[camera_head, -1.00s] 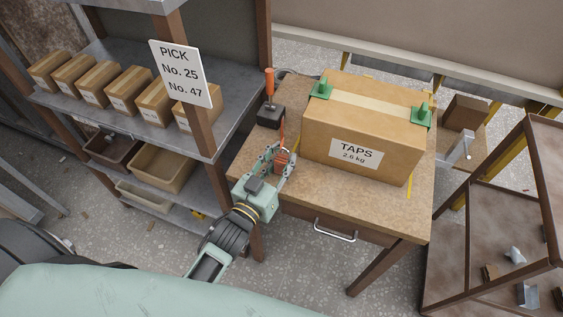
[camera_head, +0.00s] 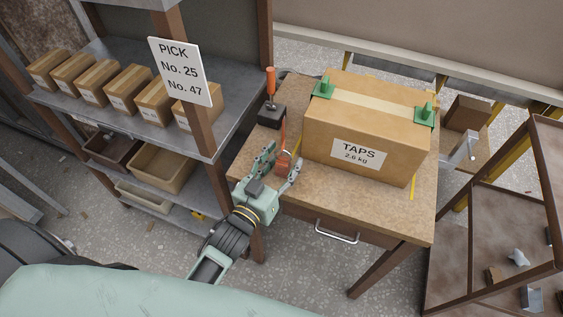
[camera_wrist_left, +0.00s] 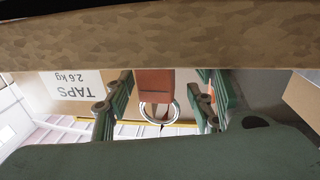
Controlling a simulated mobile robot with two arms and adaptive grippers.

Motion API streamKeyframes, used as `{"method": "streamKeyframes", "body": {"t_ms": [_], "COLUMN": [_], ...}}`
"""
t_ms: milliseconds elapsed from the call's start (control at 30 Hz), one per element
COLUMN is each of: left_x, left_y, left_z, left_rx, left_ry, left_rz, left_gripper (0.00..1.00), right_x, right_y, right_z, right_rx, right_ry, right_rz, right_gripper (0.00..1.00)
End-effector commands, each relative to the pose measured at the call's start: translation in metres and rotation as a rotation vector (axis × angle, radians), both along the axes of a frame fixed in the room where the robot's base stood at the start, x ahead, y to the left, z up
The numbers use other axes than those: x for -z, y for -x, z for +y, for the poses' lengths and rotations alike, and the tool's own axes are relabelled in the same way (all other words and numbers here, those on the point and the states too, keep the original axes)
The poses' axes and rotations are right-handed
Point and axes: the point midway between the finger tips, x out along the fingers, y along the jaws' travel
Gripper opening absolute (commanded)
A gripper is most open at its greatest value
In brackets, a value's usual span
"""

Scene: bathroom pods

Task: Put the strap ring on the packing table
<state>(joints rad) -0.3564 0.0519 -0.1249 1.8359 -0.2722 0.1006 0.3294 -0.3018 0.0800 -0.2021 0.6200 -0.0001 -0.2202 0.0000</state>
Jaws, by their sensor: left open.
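The strap ring, a red-orange strap (camera_head: 282,165) with a metal ring, is at the packing table's (camera_head: 335,205) left part, in front of the carton. My left gripper (camera_head: 281,163) is open, with its fingers spread on either side of the strap. In the left wrist view, the strap (camera_wrist_left: 154,82) and its silver ring (camera_wrist_left: 172,112) show between the two fingers, with gaps on both sides. The strap's end meets the brown tabletop band (camera_wrist_left: 160,35) in that view; exact contact is hard to tell. My right gripper is out of view.
A carton marked TAPS (camera_head: 365,130) with green corner pieces fills the table's back. An orange-handled tool (camera_head: 270,82) stands in a dark block (camera_head: 271,116) at the left. A shelf (camera_head: 235,105) with small boxes is at left. The table's front right is bare.

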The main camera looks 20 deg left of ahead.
Motion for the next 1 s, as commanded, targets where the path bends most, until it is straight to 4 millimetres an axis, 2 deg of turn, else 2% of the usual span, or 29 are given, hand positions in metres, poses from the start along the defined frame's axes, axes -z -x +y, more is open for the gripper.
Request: {"method": "streamKeyframes", "body": {"t_ms": [167,700,1000], "left_x": [-0.002,-0.001,-0.003], "left_y": [0.007,0.102,0.119], "left_z": [0.001,0.017,0.020], "left_rx": [0.000,0.000,0.000], "left_ry": [0.000,0.001,-0.001], "left_rz": [0.001,0.003,0.000], "left_gripper": [0.50,0.50,0.50], "right_x": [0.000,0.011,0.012], "right_y": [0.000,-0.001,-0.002], "right_z": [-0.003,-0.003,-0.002], "right_rx": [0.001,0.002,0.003], "right_ry": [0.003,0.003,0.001], "right_rz": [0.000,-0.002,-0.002], "right_gripper": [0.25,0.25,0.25]}}
